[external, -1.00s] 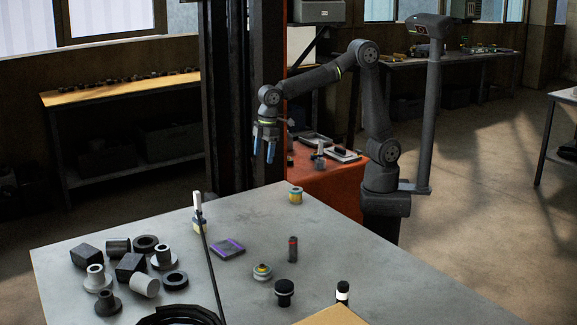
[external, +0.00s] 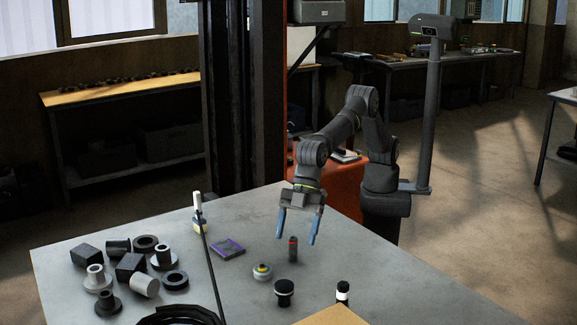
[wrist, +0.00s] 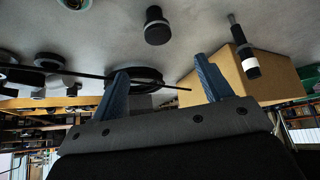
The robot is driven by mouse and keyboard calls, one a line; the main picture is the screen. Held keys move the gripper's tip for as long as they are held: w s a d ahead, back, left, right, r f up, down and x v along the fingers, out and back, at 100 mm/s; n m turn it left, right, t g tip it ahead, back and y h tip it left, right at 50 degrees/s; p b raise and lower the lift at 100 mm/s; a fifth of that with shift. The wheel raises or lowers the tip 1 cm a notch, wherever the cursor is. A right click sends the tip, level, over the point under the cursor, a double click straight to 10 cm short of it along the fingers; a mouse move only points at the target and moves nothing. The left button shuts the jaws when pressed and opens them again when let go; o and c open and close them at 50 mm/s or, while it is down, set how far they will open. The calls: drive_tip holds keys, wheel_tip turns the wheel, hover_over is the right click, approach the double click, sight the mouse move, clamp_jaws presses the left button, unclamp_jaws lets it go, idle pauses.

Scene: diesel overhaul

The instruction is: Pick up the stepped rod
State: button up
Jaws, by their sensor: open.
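A black rod with a white band stands upright near the front edge of the table in the external view (external: 342,291). The wrist view shows this black rod (wrist: 243,48) with a thin end and thicker body, so it looks like the stepped rod. My gripper (external: 297,238) is open and empty above the table, pointing down, behind and left of that rod in the external view.
A black capped knob (external: 284,291) and a round yellow-centred part (external: 262,271) stand nearby. A cardboard-coloured box (external: 331,316) sits at the front. Flanged parts and blocks (external: 131,265) crowd the left, beside a coiled black cable (external: 181,314). The table's right side is clear.

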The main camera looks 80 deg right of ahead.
sight(286, 282)
drive_tip(key=x, duration=1)
drive_tip(key=shift+w+a+f, duration=0.1)
drive_tip(key=shift+w+f, duration=0.05)
drive_tip(key=shift+f, duration=0.15)
drive_tip(key=x, duration=0.3)
drive_tip(key=shift+f, duration=0.35)
drive_tip(key=shift+x, duration=0.8)
drive_tip(key=c, duration=1.3)
drive_tip(key=shift+w+r, duration=0.1)
clamp_jaws()
